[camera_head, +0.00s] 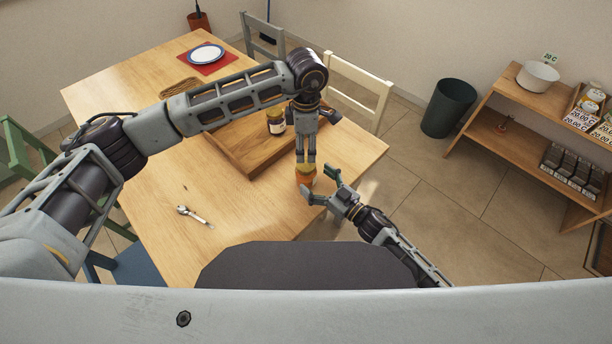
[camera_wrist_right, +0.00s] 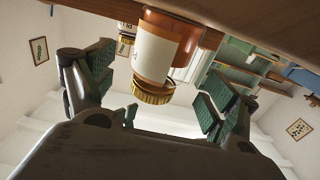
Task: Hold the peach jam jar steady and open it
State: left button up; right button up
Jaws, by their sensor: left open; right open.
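The peach jam jar (camera_head: 305,180), orange with a gold lid, stands upright near the front edge of the wooden table (camera_head: 160,190). In the right wrist view, which is upside down, the jar (camera_wrist_right: 157,55) shows its white label and ribbed gold lid. My left gripper (camera_head: 305,160) points straight down just above the jar and is open; whether it touches the lid cannot be told. My right gripper (camera_head: 322,190) is open beside the jar, to its right in the head view. In its wrist view the jar lies between the two green-padded fingers (camera_wrist_right: 155,95), with gaps on both sides.
A wooden tray (camera_head: 230,145) behind the jar holds another jar (camera_head: 276,121) with a dark lid. A spoon (camera_head: 194,214) lies on clear table to the left. A plate (camera_head: 206,54) sits on a red mat at the back. Chairs surround the table.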

aim_at(306, 164)
jog(key=shift+x, duration=1.3)
grip_shut()
pick_arm(q)
jog(key=shift+f, duration=0.1)
jog(key=shift+f, duration=3.95)
